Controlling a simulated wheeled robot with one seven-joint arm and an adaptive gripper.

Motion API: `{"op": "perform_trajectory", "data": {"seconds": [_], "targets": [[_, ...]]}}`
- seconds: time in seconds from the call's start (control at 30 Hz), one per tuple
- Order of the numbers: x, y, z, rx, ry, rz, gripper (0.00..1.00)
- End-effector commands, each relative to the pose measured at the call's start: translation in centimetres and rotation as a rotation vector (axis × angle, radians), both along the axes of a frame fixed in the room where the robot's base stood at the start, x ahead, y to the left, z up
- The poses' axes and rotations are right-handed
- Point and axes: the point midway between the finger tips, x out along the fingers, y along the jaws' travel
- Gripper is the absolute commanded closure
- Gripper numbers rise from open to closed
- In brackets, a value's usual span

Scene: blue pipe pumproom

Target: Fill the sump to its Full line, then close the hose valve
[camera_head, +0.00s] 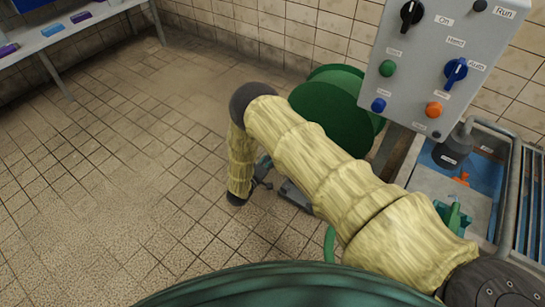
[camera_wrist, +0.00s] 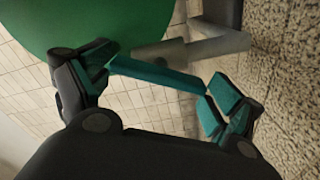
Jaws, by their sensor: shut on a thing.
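My gripper (camera_head: 262,172) is low beside the green reel, mostly behind my arm in the head view. In the wrist view my gripper (camera_wrist: 160,78) has its fingers at both ends of a teal bar (camera_wrist: 150,74), which looks like a lever, and is shut on it. A grey pipe fitting (camera_wrist: 205,45) lies just beyond the bar; I cannot tell whether they join. The sump (camera_head: 425,179), an open basin with blue inside, is at the right in the head view. Its level and Full line cannot be made out.
A green hose reel (camera_head: 335,105) stands behind my arm. A grey control panel (camera_head: 440,60) with knobs and buttons is above the sump. An orange handle (camera_head: 461,178) and a green tap (camera_head: 455,215) are at the sump. A shelf (camera_head: 60,33) is at upper left; the left floor is clear.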

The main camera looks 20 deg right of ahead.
Motion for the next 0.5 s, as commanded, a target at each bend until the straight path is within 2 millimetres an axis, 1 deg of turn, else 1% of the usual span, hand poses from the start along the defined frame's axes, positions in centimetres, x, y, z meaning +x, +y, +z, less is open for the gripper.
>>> {"op": "perform_trajectory", "data": {"seconds": [0.3,0.5], "targets": [[-0.05,0.16,-0.14,-0.17,0.221,0.001,0.31],[-0.05,0.19,-0.14,-0.253,0.326,0.003,0.31]]}}
